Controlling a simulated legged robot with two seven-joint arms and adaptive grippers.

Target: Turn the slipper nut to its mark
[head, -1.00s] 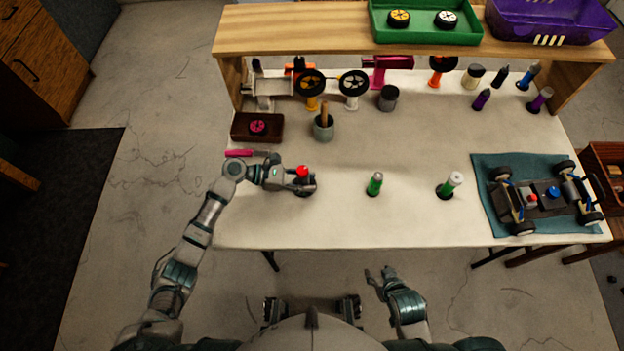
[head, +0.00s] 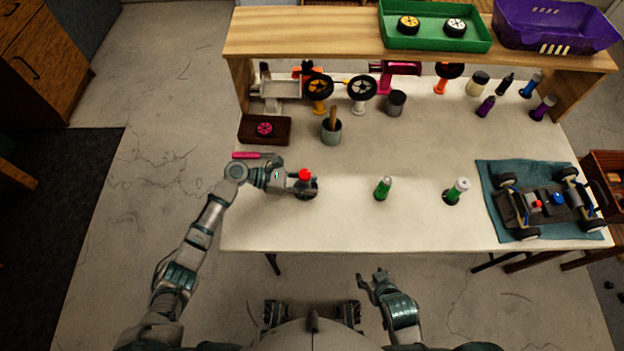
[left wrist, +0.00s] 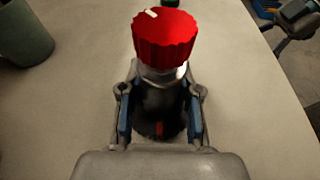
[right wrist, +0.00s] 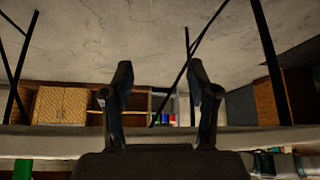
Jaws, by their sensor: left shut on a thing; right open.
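A red ribbed knob (left wrist: 165,40) with a white mark on its top sits on a metal neck above a dark body (left wrist: 158,105) with a red stripe low on its front. In the head view the red knob (head: 304,174) stands upright at the table's left. My left gripper (head: 303,186) is shut around the body below the knob; its fingers (left wrist: 160,110) flank it in the left wrist view. The car chassis (head: 518,206) carries a small red part and a blue part. I cannot tell which part is the slipper nut. My right gripper (head: 372,284) is open and empty, before the table's front edge.
Two green bottles (head: 382,188) (head: 457,191) stand on the table (head: 420,225) between the knob and the chassis on its teal mat (head: 485,178). A grey cup (head: 331,131), a brown tray (head: 285,131) and a pink-handled tool (head: 252,155) lie behind my left gripper.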

